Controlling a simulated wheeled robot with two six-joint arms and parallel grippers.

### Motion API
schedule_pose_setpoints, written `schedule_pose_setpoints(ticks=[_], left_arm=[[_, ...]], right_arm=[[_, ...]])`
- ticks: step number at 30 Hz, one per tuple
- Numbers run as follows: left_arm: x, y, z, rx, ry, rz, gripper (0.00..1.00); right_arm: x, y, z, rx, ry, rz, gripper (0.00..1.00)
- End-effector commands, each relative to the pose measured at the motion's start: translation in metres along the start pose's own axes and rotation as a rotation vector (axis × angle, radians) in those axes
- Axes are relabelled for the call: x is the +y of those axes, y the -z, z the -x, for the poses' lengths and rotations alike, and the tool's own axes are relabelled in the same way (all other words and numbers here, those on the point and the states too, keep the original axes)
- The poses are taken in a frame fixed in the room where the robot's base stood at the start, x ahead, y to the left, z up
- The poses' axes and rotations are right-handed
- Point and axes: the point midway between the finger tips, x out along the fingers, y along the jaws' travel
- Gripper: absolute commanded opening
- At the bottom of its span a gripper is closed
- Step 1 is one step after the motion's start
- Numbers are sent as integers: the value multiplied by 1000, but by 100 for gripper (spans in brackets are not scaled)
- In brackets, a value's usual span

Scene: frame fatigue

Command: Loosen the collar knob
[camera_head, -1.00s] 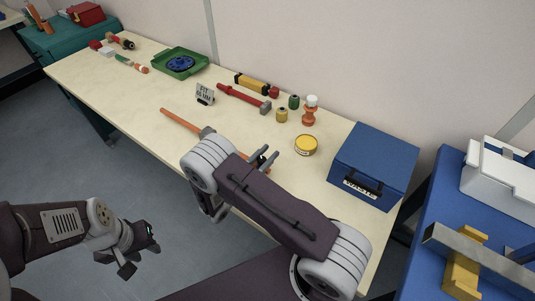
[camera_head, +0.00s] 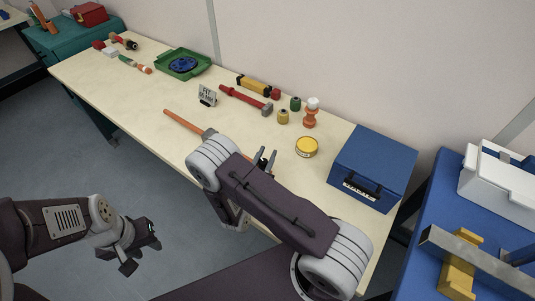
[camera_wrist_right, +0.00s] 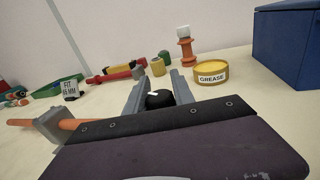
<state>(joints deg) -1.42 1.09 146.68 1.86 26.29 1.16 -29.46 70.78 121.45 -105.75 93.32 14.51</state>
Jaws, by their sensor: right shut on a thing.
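A black round knob (camera_wrist_right: 160,99) with a white mark sits between the fingers of my right gripper (camera_wrist_right: 160,84) in the right wrist view. The gripper is shut on it. In the head view the fingertips of my right gripper (camera_head: 266,159) show just past my forearm, near the table's front edge. An orange rod (camera_head: 183,122) lies on the table with a grey block (camera_head: 208,133) around it; the block also shows in the right wrist view (camera_wrist_right: 60,122). My forearm hides the rest of the rod. My left gripper (camera_head: 141,247) is open and empty, off the table over the floor.
A blue waste bin (camera_head: 374,164) is at the right end. A green tray (camera_head: 183,64) is further left.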

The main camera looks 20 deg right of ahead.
Motion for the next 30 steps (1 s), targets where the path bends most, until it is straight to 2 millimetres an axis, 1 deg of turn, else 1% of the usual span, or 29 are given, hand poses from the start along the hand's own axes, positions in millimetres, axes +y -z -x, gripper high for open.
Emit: schedule_pose_setpoints(ticks=[15, 30], left_arm=[[0, 1, 11, 0, 0, 0, 36], [0, 2, 15, 0, 0, 0, 36]], right_arm=[[5, 0, 0, 11, -213, 1, 0], [9, 0, 1, 15, -325, 0, 0]])
